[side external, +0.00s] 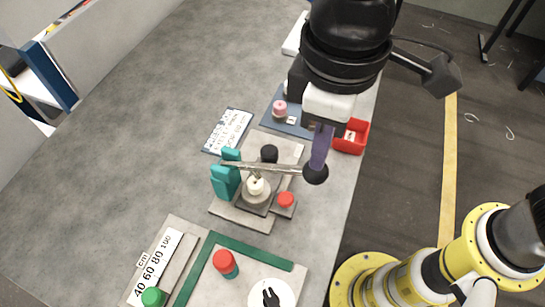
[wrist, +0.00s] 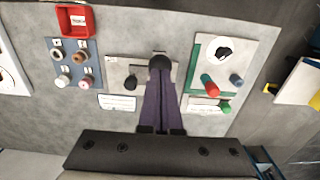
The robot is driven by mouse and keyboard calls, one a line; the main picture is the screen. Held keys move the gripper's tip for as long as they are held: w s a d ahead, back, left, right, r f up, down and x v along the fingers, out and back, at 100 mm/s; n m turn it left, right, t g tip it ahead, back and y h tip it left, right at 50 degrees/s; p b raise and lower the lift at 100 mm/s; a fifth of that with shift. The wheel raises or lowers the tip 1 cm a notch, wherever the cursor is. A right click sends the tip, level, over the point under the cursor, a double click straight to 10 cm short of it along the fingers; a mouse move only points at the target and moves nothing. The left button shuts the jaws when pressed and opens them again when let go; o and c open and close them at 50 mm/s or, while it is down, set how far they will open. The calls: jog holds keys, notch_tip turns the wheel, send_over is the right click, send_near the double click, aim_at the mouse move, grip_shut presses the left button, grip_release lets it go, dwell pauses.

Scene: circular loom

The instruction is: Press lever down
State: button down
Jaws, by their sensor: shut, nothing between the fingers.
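The lever is a silver bar (side external: 268,168) with a black ball knob (side external: 315,174) at its right end. It runs roughly level from teal uprights (side external: 226,177) over a grey press-like fixture with a white round part (side external: 256,187) under the bar. My gripper (side external: 318,163) has purple fingers, shut together and empty, pointing down with tips at the top of the knob. They look to be touching it, but contact is not certain. In the wrist view, the fingers (wrist: 161,76) reach to the black knob (wrist: 159,62) and hide much of the fixture.
A red button (side external: 286,200) and a black knob (side external: 269,153) sit beside the lever on the fixture. A red bin (side external: 351,137) stands behind. A panel with a red cylinder (side external: 225,262) and green edging lies in front.

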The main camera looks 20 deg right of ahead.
aim_at(315, 174)
jog(key=shift+f, duration=0.2)
jog(key=shift+f, duration=2.75)
jog(key=shift+r, duration=3.1)
